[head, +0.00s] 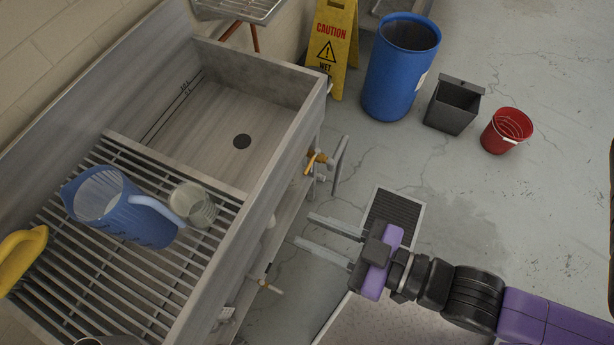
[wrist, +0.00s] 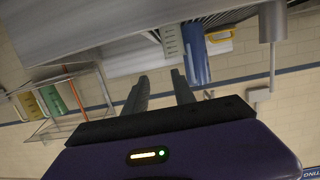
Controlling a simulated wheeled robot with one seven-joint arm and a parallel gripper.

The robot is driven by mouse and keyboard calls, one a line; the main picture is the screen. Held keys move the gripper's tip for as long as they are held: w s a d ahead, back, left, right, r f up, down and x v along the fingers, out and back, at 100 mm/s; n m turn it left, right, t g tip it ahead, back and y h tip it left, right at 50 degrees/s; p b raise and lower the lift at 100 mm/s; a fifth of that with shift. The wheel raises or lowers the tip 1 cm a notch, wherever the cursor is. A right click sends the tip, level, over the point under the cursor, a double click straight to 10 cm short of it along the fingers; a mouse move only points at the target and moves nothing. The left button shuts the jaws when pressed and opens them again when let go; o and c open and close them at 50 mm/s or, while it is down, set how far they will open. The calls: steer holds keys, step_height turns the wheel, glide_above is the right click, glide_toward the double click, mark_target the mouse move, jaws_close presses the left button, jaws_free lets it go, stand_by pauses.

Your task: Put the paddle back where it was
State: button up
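My gripper (head: 304,229) is open and empty, held out over the floor to the right of the grey sink unit (head: 285,165). In the wrist view its two fingers (wrist: 160,78) stand apart with nothing between them. I cannot make out a paddle in either view. A yellow handle-like piece (head: 22,255) is cut off at the left edge of the head view; I cannot tell what it belongs to. The jug (wrist: 196,55) and beaker (wrist: 172,42) also show in the wrist view.
The sink basin (head: 215,120) is empty. Taps (head: 318,160) stick out from the unit's front. A caution sign (head: 332,45), blue barrel (head: 398,70), grey bin (head: 453,106) and red bucket (head: 506,130) stand at the back.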

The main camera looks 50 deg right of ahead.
steer(key=s+d+r+m+h, duration=0.1)
steer(key=s+d+m+h, duration=0.1)
steer(key=s+d+h, duration=0.1)
steer(key=s+d, duration=0.1)
steer(key=s, duration=0.1)
steer(key=shift+s+d+r+g, duration=0.3)
steer(key=shift+s+d, duration=0.05)
steer(key=shift+s, duration=0.05)
stand_by(0.8)
